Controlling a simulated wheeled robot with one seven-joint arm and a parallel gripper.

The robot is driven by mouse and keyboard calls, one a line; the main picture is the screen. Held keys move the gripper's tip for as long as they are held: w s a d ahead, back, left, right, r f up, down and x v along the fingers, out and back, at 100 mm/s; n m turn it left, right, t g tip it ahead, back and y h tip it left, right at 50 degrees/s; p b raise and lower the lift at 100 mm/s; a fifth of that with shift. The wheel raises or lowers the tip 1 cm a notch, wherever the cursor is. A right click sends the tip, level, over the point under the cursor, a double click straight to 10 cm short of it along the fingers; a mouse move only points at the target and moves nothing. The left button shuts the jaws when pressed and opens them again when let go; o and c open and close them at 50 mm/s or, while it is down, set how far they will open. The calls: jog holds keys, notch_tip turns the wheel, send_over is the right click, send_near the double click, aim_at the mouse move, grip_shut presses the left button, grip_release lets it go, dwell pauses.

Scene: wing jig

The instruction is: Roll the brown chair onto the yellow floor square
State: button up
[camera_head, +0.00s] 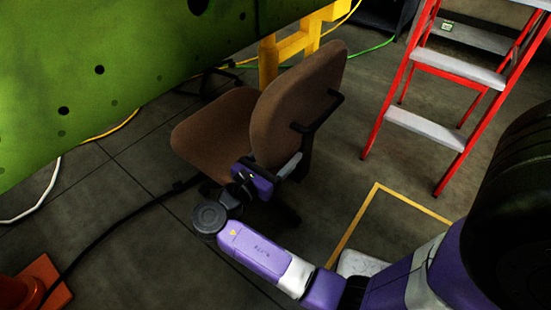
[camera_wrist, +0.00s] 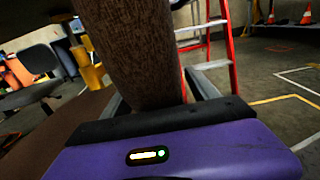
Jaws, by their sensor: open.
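The brown chair (camera_head: 300,95) stands upright left of the yellow floor square (camera_head: 352,226), with its seat toward the left and its armrests dark. The square is a yellow outline on the floor, partly hidden by my arm. My gripper (camera_head: 288,166) is at the lower part of the chair's backrest. In the wrist view the brown backrest (camera_wrist: 135,50) rises between the two open fingers, one on each side. I cannot tell whether either finger touches it. The chair's base and casters are mostly hidden behind my arm.
A red stepladder (camera_head: 435,125) stands right of the chair, behind the square. A green wing panel (camera_head: 110,75) on a yellow stand (camera_head: 290,45) fills the back left. A black cable (camera_head: 110,228) crosses the floor toward the chair. An orange cone (camera_head: 35,285) stands at lower left.

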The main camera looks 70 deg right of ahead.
grip_shut()
dwell(0.3)
jog(key=shift+s, duration=0.1)
